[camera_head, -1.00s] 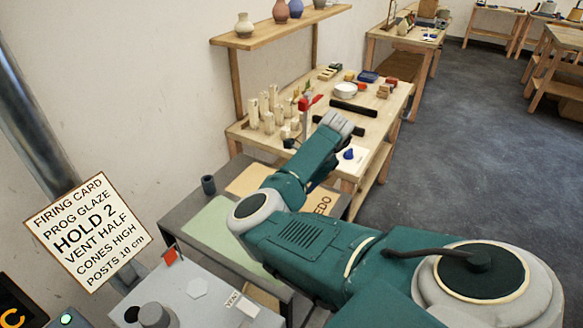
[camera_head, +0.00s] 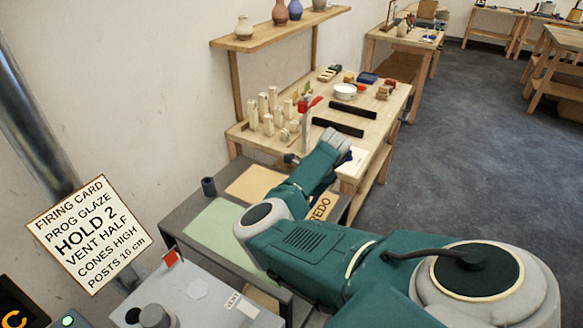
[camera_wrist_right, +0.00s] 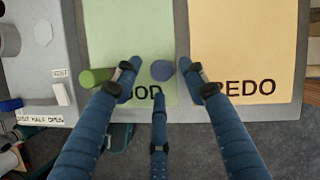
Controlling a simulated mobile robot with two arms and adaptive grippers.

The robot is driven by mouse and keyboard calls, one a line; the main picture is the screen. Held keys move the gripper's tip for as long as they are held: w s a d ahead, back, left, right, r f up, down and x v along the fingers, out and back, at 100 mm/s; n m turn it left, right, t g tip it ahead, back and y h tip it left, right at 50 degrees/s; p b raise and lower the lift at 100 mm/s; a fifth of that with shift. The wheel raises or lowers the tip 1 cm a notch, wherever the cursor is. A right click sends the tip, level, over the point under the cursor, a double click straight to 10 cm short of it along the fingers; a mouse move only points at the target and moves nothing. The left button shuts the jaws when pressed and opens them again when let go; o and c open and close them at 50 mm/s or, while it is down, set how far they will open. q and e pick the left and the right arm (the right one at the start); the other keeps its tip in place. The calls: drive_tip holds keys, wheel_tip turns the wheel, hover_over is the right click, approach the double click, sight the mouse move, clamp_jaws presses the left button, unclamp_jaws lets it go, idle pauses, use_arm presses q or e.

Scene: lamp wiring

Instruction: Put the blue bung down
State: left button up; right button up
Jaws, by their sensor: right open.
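The blue bung (camera_wrist_right: 162,70), a slate-blue round piece, shows in the right wrist view at the near edge of the green mat (camera_wrist_right: 135,30), over its dark lettering. It appears to rest on the mat. My right gripper (camera_wrist_right: 162,88) is open, with its blue fingers spread to the left, right and near side of the bung and gaps visible around it. The green mat (camera_head: 215,225) shows there in part. My left gripper is not in view.
An orange mat marked REDO (camera_wrist_right: 245,40) lies right of the green one. A green cylinder (camera_wrist_right: 95,77) lies close to the left finger. A grey box with a VENT label (camera_wrist_right: 60,73) is at the left. A dark cup (camera_head: 208,186) stands at the grey table's back left.

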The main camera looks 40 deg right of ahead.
drive_tip(key=b+v, duration=0.2)
drive_tip(key=v, duration=1)
drive_tip(key=shift+w, duration=0.1)
